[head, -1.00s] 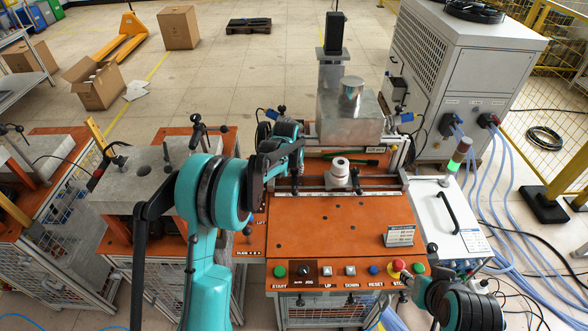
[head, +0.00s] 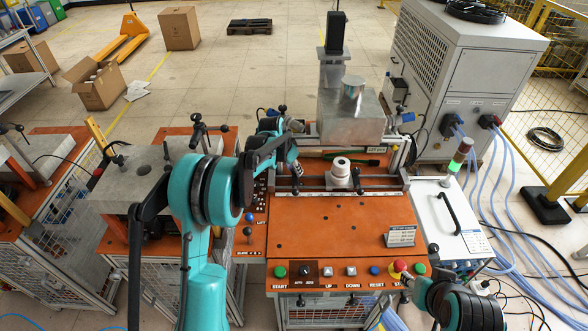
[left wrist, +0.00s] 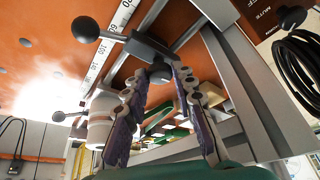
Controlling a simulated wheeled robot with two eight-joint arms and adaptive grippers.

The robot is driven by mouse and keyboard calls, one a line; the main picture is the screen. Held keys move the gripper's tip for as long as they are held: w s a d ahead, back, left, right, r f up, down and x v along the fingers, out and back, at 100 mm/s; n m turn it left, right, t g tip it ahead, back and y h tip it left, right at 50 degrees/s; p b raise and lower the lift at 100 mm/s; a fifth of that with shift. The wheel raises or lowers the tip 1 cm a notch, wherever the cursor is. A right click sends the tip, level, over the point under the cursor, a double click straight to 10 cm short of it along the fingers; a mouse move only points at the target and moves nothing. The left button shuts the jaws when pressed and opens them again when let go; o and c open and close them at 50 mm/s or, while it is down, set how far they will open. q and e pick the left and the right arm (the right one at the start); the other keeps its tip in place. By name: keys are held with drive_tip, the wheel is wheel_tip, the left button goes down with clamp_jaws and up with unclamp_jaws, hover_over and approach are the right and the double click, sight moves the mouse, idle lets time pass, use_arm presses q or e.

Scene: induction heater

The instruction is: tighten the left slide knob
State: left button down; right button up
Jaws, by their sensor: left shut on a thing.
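My left gripper (head: 295,167) is at the left end of the slide rail on the orange bench top. In the left wrist view its two purple-padded fingers (left wrist: 161,76) close on a small dark knob (left wrist: 160,73) under a black slide block (left wrist: 150,47). The fingertips hide part of the knob. A black ball-ended lever (left wrist: 86,30) sticks out from the block beside a white scale.
A white cylindrical workpiece (head: 340,168) stands at the middle of the rail. A metal box (head: 350,118) is behind it. A button row (head: 352,271) lines the bench's front edge. The orange top (head: 335,225) in front of the rail is mostly clear.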

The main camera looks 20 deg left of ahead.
use_arm(q)
drive_tip(key=shift+m, duration=0.5)
drive_tip(key=c, duration=1.2)
unclamp_jaws()
drive_tip(key=v, duration=1.2)
drive_tip(key=shift+w+a, duration=0.15)
